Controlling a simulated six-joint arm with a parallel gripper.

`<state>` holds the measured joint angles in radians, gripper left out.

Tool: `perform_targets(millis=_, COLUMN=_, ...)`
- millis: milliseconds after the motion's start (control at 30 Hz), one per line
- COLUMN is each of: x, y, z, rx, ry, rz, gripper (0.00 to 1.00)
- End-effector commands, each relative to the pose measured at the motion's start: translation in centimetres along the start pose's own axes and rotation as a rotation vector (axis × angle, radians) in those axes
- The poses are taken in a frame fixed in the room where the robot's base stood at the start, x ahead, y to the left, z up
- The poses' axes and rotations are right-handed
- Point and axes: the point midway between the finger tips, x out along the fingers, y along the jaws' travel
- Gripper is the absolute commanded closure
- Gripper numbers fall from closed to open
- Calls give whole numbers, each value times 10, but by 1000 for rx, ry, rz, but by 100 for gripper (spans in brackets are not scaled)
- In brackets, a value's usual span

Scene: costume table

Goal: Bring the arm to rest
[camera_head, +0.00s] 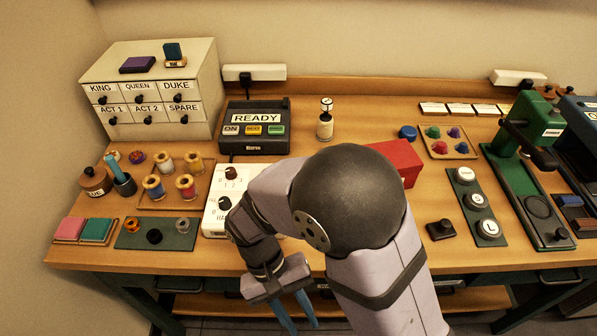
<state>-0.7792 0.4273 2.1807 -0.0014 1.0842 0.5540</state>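My gripper (297,311) hangs in front of the table's front edge, low in the picture, left of my upper arm. Its two blue fingers point down and stand apart with a gap between them. I see nothing between them. My arm bends over the middle of the wooden table (400,245) and hides part of its front edge. A white control box (215,215) with dark knobs is partly hidden behind my wrist.
A red box (402,160) stands behind my arm. A READY console (254,128) and a labelled drawer cabinet (150,95) stand at the back left. A spool tray (188,197) is at the left. A green press (530,150) and a weight mat (476,203) are at the right.

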Motion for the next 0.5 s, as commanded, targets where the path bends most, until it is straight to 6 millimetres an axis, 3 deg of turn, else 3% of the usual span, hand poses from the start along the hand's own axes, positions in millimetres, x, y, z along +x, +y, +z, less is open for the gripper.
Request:
perform_targets(millis=33, x=-25, y=17, z=14, rx=28, ry=-8, rz=-34, gripper=72)
perform_targets(millis=267, x=-81, y=70, z=38, rx=108, ry=25, rz=-187, gripper=72)
perform_targets(millis=500, x=-146, y=144, z=53, rx=162, ry=201, rz=-318, gripper=72)
